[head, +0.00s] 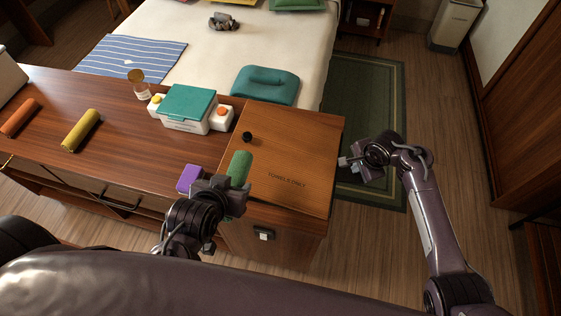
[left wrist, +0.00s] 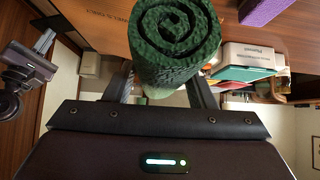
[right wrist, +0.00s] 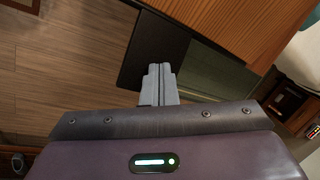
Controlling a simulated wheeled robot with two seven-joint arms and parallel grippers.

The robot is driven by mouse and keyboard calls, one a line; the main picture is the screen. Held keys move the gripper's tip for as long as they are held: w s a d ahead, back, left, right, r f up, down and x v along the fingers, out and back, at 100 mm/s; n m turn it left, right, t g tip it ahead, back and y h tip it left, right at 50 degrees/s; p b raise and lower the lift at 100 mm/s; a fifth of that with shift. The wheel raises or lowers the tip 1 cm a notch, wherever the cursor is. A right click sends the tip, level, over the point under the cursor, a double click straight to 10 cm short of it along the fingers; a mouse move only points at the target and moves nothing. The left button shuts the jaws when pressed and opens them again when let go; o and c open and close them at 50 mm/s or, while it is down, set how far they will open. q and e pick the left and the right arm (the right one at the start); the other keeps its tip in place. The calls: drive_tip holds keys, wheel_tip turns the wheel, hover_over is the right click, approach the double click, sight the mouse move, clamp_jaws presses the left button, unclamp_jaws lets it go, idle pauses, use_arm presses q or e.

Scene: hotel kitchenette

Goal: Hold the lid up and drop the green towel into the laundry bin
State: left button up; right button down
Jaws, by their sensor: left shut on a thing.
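My left gripper (head: 238,184) is shut on the rolled green towel (head: 240,167), which stands up from the jaws near the left edge of the bin lid. The towel's spiral end fills the top of the left wrist view (left wrist: 175,35). The laundry bin (head: 265,243) is a wooden cabinet at the counter's right end. Its wooden lid (head: 295,150), lettered "TOWELS ONLY", looks down, so the inside is hidden. My right gripper (head: 345,161) is just off the lid's right edge, its fingers together and empty in the right wrist view (right wrist: 160,85).
A purple towel (head: 187,177) lies close left of my left gripper. Yellow (head: 80,130) and orange (head: 20,117) towels lie further left. Floor right of the bin is open.

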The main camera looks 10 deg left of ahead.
use_arm(q)
drive_tip(key=shift+f+b, duration=0.55)
drive_tip(key=shift+f, duration=0.1)
use_arm(e)
drive_tip(key=shift+s+a+f, duration=0.15)
drive_tip(key=shift+f, duration=1)
use_arm(q)
drive_tip(key=shift+r, duration=0.15)
use_arm(e)
drive_tip(key=shift+r, duration=0.15)
drive_tip(key=shift+s, duration=0.1)
